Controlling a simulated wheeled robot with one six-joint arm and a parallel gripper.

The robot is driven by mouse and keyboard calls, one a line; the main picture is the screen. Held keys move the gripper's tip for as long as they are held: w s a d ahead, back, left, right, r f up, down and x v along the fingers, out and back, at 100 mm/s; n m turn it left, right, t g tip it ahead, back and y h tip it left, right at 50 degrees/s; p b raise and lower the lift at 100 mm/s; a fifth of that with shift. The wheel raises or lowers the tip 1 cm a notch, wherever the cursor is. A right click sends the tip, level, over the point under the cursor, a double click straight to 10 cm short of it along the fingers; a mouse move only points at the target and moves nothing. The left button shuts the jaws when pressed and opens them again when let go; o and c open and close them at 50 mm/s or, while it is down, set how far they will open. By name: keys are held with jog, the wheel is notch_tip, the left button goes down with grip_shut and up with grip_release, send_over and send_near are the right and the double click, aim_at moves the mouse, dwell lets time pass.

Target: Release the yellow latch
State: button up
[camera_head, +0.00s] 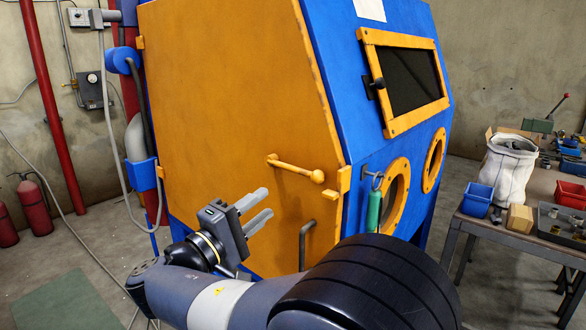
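The yellow latch (295,170) is a bar with a round knob at its right end, on the orange side door (215,120) of the blaster cabinet. The bar slopes slightly down to the right. Its knob is close to a small yellow catch (343,179) at the door's right edge; I cannot tell whether they touch. My gripper (268,203) is below and left of the latch in the picture, fingers apart and pointing up and right. Nothing shows between them. The gap in depth between fingers and door is hard to judge.
A grey bent handle (306,244) is low on the door, close to my arm. A green cylinder (374,211) hangs on the blue cabinet front (345,110). A workbench (500,229) with bins stands at right. Hoses and red fire extinguishers (34,208) are at left.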

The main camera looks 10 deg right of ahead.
aim_at(296, 178)
jog(key=x, duration=0.3)
jog(key=p+x, duration=0.1)
jog(key=x, duration=0.7)
jog(key=shift+s+r, duration=0.1)
jog(key=shift+r, duration=0.2)
grip_shut()
